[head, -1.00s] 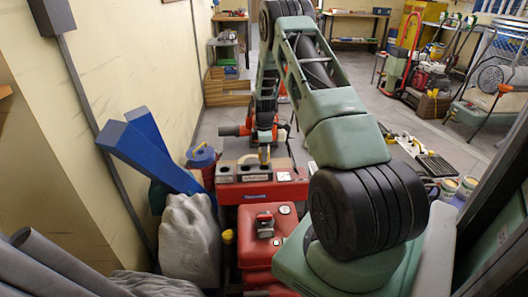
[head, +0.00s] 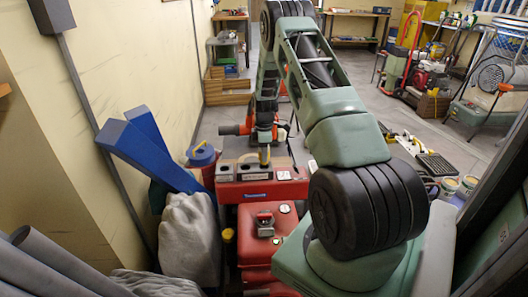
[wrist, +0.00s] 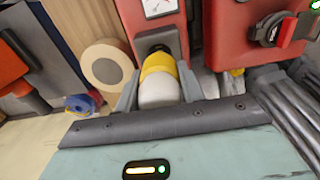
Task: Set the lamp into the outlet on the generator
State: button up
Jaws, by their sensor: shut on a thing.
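The lamp (wrist: 160,85), with a white body and a yellow collar, is held between the two grey fingers of my gripper (wrist: 159,90) in the wrist view. In the head view the lamp (head: 264,155) is a small yellow shape at the right end of the generator's grey panel. The red generator (head: 275,190) carries this panel with dark round outlets. In the wrist view a dark outlet (wrist: 155,46) lies in the grey panel straight beyond the yellow collar. The lamp's front end is hidden, so I cannot tell whether it touches or enters the outlet.
A red box with a switch (wrist: 275,30) is at the right in the wrist view. Blue beams (head: 150,150), a grey draped sack (head: 189,240) and a blue-lidded canister (head: 202,157) crowd the generator's left. Open floor lies behind it.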

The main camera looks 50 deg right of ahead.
jog(key=shift+f+b, duration=1.05)
jog(key=shift+f, duration=0.85)
jog(key=o, duration=1.1)
notch_tip(320, 180, up, 17)
jog(key=shift+r, duration=0.2)
